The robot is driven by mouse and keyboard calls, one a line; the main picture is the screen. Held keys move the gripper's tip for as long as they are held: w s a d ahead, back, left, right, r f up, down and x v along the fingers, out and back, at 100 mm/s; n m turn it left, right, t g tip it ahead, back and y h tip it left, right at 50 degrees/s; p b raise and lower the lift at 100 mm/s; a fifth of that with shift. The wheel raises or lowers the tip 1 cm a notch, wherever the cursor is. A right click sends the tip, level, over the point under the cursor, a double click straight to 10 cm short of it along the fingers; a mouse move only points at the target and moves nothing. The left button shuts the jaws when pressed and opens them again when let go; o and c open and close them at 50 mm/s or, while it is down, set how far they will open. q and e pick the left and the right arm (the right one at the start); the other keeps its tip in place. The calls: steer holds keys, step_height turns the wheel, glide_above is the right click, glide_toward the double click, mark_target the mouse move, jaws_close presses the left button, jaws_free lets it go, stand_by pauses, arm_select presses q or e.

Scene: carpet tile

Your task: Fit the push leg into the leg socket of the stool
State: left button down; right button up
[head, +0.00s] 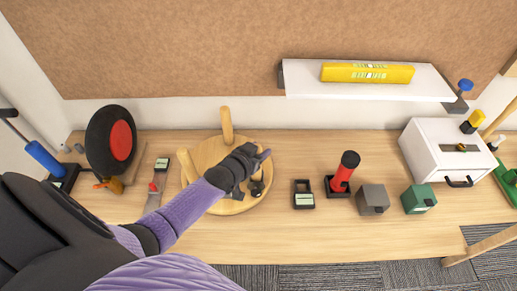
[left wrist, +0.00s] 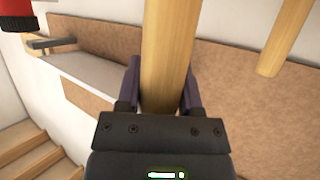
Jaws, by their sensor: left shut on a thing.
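The stool (head: 208,153) is a round pale wooden seat lying on the bench with legs pointing up. One leg (head: 227,124) stands at its back edge and another (head: 187,164) at its left. My left gripper (head: 262,158) is over the right part of the seat. In the left wrist view it is shut around a pale wooden leg (left wrist: 168,45), which I take to be the push leg. The gripper hides that leg in the head view, so I cannot tell whether its end is in the leg socket. My right gripper is not in view.
Left of the stool stands a black and red disc (head: 120,141). To the right are a black-framed block (head: 303,195), a red cylinder (head: 342,178), a grey box (head: 373,199), a green box (head: 418,199) and a white cabinet (head: 430,155). A white shelf (head: 300,78) overhangs behind.

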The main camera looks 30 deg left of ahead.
arm_select(q)
steer(key=shift+f+b, duration=0.55)
steer(key=shift+f, duration=0.15)
steer(key=shift+c, duration=0.8)
jaws_free()
steer(key=p+v, duration=0.3)
steer(key=v, duration=0.7)
